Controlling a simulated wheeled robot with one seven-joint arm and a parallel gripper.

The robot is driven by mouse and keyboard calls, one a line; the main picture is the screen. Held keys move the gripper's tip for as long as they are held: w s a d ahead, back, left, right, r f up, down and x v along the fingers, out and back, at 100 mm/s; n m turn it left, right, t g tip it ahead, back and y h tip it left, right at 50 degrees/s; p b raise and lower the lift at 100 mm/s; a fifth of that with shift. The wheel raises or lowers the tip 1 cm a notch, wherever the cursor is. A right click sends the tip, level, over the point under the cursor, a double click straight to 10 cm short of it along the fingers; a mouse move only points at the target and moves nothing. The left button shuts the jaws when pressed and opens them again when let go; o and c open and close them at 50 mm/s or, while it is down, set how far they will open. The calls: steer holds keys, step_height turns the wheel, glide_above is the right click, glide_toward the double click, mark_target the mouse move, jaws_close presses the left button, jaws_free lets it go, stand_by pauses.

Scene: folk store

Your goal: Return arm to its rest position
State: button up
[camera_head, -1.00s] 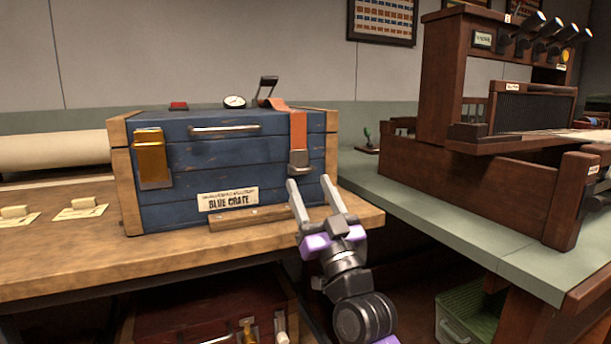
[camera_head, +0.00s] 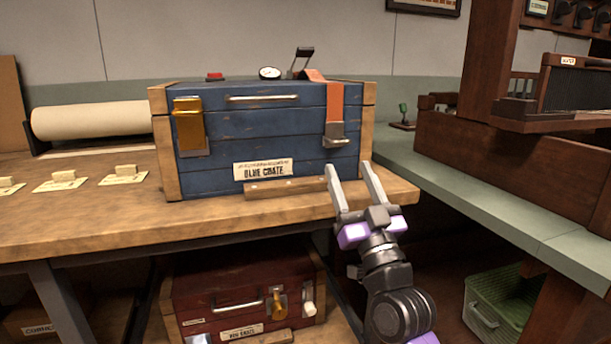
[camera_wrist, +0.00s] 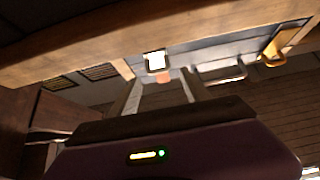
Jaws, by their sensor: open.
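My gripper (camera_head: 352,184) is open and empty. In the head view it points up, in front of the right end of the blue crate (camera_head: 225,130), by the front right of the wooden bench (camera_head: 110,215). I see no object between its fingers. In the wrist view the two fingers (camera_wrist: 160,95) stand apart, with the wooden bench edge (camera_wrist: 130,45) above them. I cannot tell how far the fingers are from the crate.
A red crate (camera_head: 235,295) sits on the shelf below the bench. A green counter (camera_head: 480,190) with a dark wooden cabinet (camera_head: 490,160) is at the right. A green basket (camera_head: 495,305) lies beneath it. A paper roll (camera_head: 90,120) and several tags lie at the left.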

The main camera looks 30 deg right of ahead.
steer(key=s+a+f+g+y, duration=0.1)
steer(key=s+a+f+g, duration=0.1)
steer(key=s+a+f, duration=0.6)
steer(key=s+a+f+g+y, duration=0.1)
steer(key=s+a+f, duration=0.2)
steer(key=s+f, duration=0.8)
steer(key=s+a+f+n+g+y, duration=0.1)
steer(key=s+a+f+g+y, duration=0.2)
steer(key=s, duration=0.4)
steer(key=s+a+f+n+g, duration=0.1)
steer(key=s+a+f, duration=0.1)
steer(key=s+f, duration=0.4)
steer(key=s+a+f+n+g+y, duration=0.1)
steer(key=s+a+f+g+y, duration=0.15)
steer(key=s, duration=0.55)
step_height(320, 180, up, 35)
steer(key=p, duration=3.6)
steer(key=shift+w, duration=0.2)
steer(key=shift+a+r+h, duration=0.1)
steer(key=shift+r+h, duration=0.05)
steer(key=shift+h, duration=0.1)
